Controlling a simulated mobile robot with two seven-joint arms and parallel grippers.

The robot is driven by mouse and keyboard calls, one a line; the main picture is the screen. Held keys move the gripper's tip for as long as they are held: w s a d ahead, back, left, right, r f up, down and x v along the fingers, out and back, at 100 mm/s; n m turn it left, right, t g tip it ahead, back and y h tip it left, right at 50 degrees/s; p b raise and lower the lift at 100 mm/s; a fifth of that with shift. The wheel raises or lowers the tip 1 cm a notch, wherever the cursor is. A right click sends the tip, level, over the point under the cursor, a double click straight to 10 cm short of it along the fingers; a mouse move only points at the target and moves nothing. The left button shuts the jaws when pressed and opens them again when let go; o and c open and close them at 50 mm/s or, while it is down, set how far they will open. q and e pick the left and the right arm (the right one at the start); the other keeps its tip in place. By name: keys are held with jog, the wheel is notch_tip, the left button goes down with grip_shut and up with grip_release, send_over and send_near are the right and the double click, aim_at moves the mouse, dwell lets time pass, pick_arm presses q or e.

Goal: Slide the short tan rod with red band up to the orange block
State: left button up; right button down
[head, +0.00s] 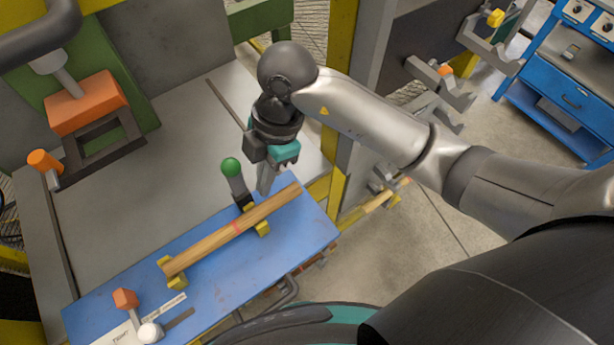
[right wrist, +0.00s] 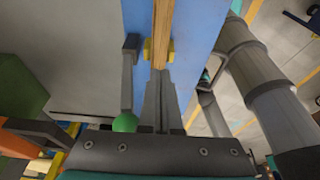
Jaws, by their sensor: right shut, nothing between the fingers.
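The tan rod (head: 205,248) with a red band (head: 237,226) near its middle lies on two yellow supports on the blue board (head: 300,238). A small orange block (head: 125,298) stands past the rod's lower-left end, with a gap between. A larger orange block (head: 87,103) sits on the green machine at the back left. My right gripper (head: 265,190) is shut and empty, pointing down near the rod's right part. In the right wrist view its fingers (right wrist: 161,82) overlap the rod (right wrist: 162,30); I cannot tell whether they touch it. My left gripper is out of view.
A green-knobbed lever (head: 231,167) rises close beside the rod and my right gripper; its knob (right wrist: 124,123) shows in the wrist view. A grey table (head: 180,150) lies behind.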

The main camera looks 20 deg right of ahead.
jog(key=w+d+p, duration=0.1)
jog(key=w+d, duration=0.2)
jog(key=d, duration=0.6)
notch_tip(320, 180, down, 10)
jog(key=shift+w+d+f+b, duration=0.1)
jog(key=shift+w+f+b, duration=0.05)
jog(key=shift+b, duration=0.2)
jog(key=shift+a, duration=0.5)
jog(key=shift+p, duration=0.3)
